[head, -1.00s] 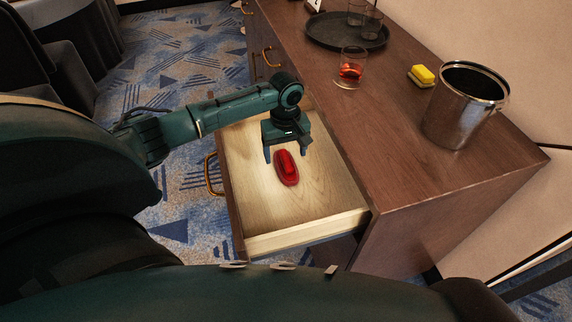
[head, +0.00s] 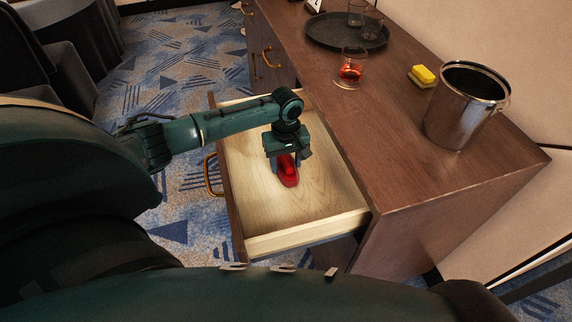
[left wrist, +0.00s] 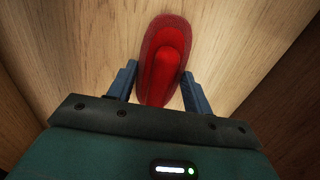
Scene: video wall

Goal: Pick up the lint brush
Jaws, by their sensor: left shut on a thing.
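The red lint brush (head: 289,177) lies in the open wooden drawer (head: 254,207). Its base is oval and a raised red handle runs along its top. My left gripper (head: 287,166) is down over it, shut on its handle, and hides its far part in the head view. In the left wrist view the lint brush (left wrist: 163,62) sits between the two fingers (left wrist: 160,88), one on each side. My right gripper is not in view.
The drawer's walls surround the brush, with bare floor around it. On the cabinet top (head: 400,180) stand a metal bucket (head: 462,108), a yellow sponge (head: 422,75), a glass with red drink (head: 351,70) and a dark round tray (head: 330,36) with glasses.

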